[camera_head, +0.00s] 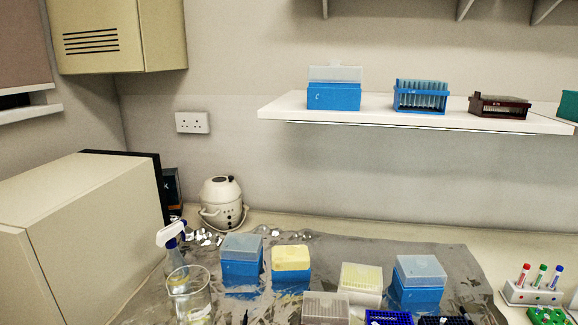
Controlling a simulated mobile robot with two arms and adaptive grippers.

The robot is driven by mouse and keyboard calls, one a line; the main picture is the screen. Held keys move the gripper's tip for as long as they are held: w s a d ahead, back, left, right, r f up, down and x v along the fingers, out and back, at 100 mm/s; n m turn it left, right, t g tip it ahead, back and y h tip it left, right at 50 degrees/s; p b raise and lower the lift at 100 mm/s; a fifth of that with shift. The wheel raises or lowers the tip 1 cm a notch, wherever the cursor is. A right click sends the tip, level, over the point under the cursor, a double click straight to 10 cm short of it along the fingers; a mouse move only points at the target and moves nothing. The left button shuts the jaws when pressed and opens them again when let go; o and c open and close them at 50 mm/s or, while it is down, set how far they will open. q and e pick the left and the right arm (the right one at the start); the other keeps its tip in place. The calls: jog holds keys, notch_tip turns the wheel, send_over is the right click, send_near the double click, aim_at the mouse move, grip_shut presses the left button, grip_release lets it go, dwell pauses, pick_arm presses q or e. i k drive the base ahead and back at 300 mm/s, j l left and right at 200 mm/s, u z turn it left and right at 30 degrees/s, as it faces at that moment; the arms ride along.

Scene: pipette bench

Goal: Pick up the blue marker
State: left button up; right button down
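The blue marker (555,277) stands tilted in a white holder (525,296) at the right edge of the bench. It is the rightmost of three, next to a green-capped marker (539,276) and a red-capped one (522,275). Its lower end is hidden in the holder. Neither of my grippers shows in the head view.
A grey mat (345,250) carries blue boxes (241,272), a yellow-topped box (291,266), a glass beaker (190,297) and a spray bottle (172,245). A shelf (380,117) hangs above.

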aim_at(558, 270)
jog(key=l+z, duration=0.2)
jog(key=l, duration=0.35)
jog(key=l+z, duration=0.25)
jog(key=l, duration=0.25)
jog(key=i+l+z, duration=0.2)
jog(key=l, duration=0.3)
jog(key=l+z, duration=0.25)
jog(key=l, duration=0.25)
jog(key=i, duration=0.05)
